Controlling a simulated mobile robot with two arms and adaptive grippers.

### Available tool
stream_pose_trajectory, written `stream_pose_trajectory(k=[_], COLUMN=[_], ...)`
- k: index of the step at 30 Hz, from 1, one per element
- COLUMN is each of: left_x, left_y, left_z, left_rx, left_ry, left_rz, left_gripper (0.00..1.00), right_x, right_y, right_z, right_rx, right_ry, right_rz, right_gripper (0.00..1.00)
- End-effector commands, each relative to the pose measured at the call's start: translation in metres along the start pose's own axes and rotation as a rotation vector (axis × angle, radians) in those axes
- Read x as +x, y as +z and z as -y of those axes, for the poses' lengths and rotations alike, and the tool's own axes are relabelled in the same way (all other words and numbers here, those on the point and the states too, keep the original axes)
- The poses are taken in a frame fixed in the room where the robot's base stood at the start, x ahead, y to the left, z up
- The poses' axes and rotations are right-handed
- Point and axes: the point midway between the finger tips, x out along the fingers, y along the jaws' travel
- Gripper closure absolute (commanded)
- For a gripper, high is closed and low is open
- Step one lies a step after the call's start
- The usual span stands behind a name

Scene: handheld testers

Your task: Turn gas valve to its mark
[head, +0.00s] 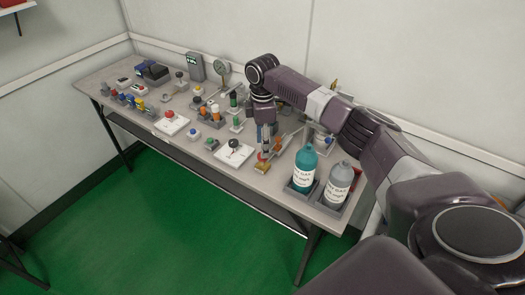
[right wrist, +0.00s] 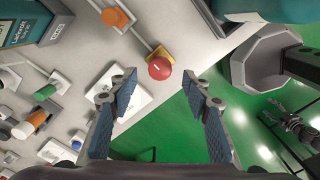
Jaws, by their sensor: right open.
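A round red knob (right wrist: 159,68) with a short white mark on its face sits on a yellow block (right wrist: 160,52) at the table edge, on the end of a thin pipe. I take it to be the gas valve. In the head view, the yellow block (head: 262,169) shows below my right gripper (head: 265,154), and the knob is partly hidden. In the right wrist view, my right gripper (right wrist: 161,84) is open and empty. Its two fingers stand apart on either side of the knob's line, with the knob just beyond the tips. My left gripper is not in view.
An orange knob (right wrist: 115,17) stands close by. A teal bottle (head: 304,167) and a grey bottle (head: 338,184) stand in trays to the right. A white plate with a black knob (head: 233,144) lies to the left. Several small testers crowd the table (head: 205,157).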

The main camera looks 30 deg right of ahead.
Motion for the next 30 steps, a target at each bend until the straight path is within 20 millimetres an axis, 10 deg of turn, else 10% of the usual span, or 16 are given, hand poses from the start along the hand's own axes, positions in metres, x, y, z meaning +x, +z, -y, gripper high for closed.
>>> stream_pose_trajectory(k=[18, 30], left_x=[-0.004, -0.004], left_y=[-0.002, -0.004], left_z=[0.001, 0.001], left_rx=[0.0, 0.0], left_ry=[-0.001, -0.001], left_rz=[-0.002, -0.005], left_gripper=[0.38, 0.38], right_x=[0.039, 0.039], right_y=[0.0, -0.001], right_z=[0.001, 0.0], right_rx=[0.0, 0.0], right_ry=[0.0, 0.001], right_rz=[0.001, 0.0], right_gripper=[0.57, 0.98])
